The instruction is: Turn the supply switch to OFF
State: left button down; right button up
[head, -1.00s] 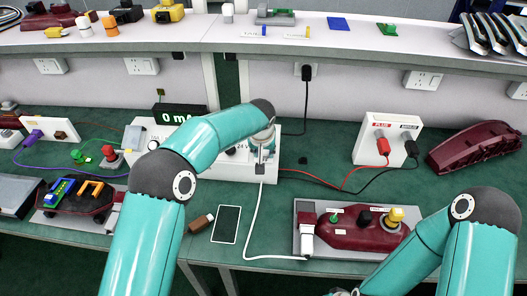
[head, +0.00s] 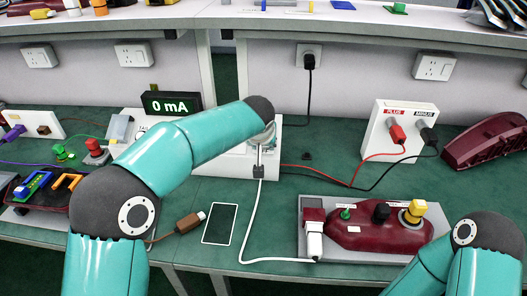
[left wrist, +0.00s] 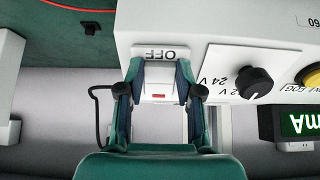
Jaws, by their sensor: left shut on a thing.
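The white supply unit (head: 272,177) stands on the green bench, with a black display (head: 172,104) reading 0 mA. My left arm reaches across its front and hides much of it. My left gripper (head: 260,158) is at the right part of the unit. In the left wrist view, the picture is upside down and my left gripper (left wrist: 158,97) is shut on the supply switch (left wrist: 158,88), a pale part with a small red mark. The OFF label (left wrist: 156,54) is just beyond the fingertips. The switch's exact position is hard to tell. My right gripper is out of view.
A black knob (left wrist: 253,83) is beside the switch. A phone-like panel (head: 220,224) lies in front. A white socket box (head: 381,122) holds red and black plugs.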

pick_arm(q)
jog(key=c, duration=0.8)
grip_release()
jog(key=shift+o, duration=0.2)
jog(key=shift+r, duration=0.1)
jog(key=v, duration=1.1)
jog(key=shift+s+r, duration=0.25)
jog(key=shift+s, duration=0.05)
